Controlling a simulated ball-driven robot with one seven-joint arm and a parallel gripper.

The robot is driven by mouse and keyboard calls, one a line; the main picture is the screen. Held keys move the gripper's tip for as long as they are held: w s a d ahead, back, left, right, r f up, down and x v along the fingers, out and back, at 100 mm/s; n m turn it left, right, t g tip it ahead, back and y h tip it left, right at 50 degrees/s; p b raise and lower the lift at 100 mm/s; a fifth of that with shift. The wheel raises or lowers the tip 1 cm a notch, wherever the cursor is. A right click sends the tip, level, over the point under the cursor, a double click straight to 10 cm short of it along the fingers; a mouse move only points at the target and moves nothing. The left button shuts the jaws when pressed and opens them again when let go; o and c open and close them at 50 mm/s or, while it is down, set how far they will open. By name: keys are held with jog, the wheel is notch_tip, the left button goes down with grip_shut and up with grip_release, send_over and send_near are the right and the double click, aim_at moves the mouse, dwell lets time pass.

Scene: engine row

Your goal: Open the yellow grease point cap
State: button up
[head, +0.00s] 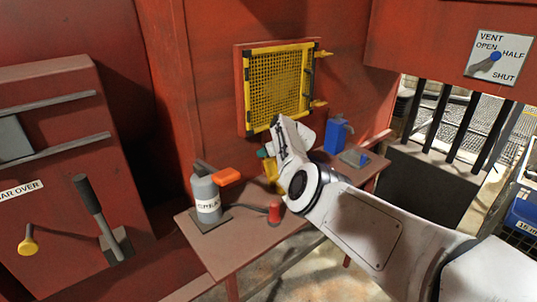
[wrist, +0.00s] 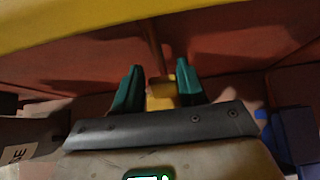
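A small yellow cap-like piece (wrist: 162,92) shows between my gripper's fingers in the wrist view, below a thin brown upright strip on the red panel. In the head view a yellow piece (head: 271,172) shows just under a green fingertip, partly hidden by my arm; I cannot tell whether it is shut or open. My gripper (wrist: 157,84) has two green fingers standing apart, one on each side of the yellow piece. I cannot tell whether they touch it. In the head view my gripper (head: 264,154) is mostly hidden behind my wrist.
A blue bottle (head: 337,133) stands at the right. A yellow mesh guard (head: 279,86) hangs on the red wall above.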

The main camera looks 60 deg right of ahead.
jog(key=shift+o, duration=1.4)
jog(key=shift+s+f, duration=0.15)
jog(key=shift+f, duration=0.2)
jog(key=shift+s, duration=0.1)
jog(key=p+v, duration=0.3)
jog(key=v, duration=0.7)
jog(key=shift+s+r, duration=0.2)
jog(key=shift+r, duration=0.15)
